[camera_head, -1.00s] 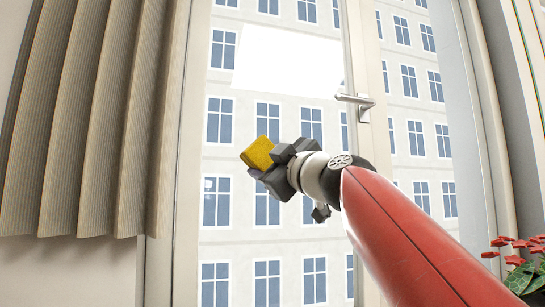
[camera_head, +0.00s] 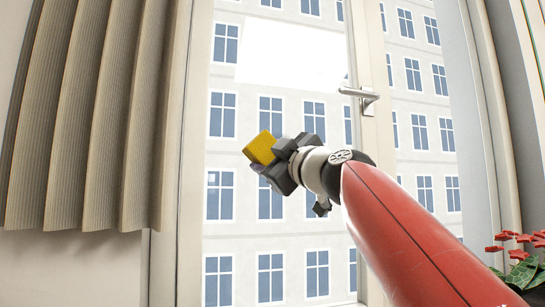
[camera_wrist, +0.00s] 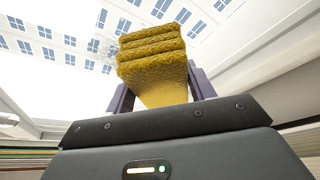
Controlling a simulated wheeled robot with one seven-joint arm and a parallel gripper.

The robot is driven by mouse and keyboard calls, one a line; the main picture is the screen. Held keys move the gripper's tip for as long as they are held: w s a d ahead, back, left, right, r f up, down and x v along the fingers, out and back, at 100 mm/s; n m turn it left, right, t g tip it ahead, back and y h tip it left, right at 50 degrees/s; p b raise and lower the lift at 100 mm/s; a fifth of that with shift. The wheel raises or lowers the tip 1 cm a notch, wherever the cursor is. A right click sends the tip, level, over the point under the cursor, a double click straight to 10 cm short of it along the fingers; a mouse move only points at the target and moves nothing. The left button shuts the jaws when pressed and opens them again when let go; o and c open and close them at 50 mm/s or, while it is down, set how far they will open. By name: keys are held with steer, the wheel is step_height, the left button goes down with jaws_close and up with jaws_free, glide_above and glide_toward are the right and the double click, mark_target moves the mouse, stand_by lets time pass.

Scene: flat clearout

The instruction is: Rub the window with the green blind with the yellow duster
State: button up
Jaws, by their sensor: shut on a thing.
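My gripper (camera_head: 272,152) is shut on the yellow duster (camera_head: 261,146), a folded, rough-textured pad held between the dark fingers. In the wrist view the duster (camera_wrist: 152,62) stands out beyond the fingers towards the bright glass. The window (camera_head: 290,220) is a tall pane in a pale frame with a building behind it. I cannot tell whether the duster touches the glass. A faint grey speckled patch (camera_wrist: 95,46) shows left of the duster in the wrist view. No green blind shows; a beige-brown pleated curtain (camera_head: 90,120) hangs at the left.
A lever handle (camera_head: 360,95) sticks out from the frame upright right of the pane. A plant with red flowers (camera_head: 520,250) stands at the lower right. A bright white rectangle (camera_head: 290,53) shows high on the pane. Free space lies around my gripper.

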steer(key=shift+w+a, duration=0.15)
steer(key=shift+w, duration=0.4)
steer(key=shift+w+d+f+b, duration=0.1)
steer(key=shift+w+d+b, duration=0.2)
steer(key=shift+d, duration=0.45)
steer(key=shift+w+d+b, duration=0.2)
steer(key=shift+d+b, duration=0.2)
steer(key=shift+d, duration=0.85)
steer(key=shift+w+d+b, duration=0.15)
steer(key=shift+w+d, duration=0.2)
steer(key=shift+d, duration=0.6)
steer(key=shift+w+d+b, duration=0.15)
steer(key=shift+w+d, duration=0.15)
steer(key=shift+d, duration=0.6)
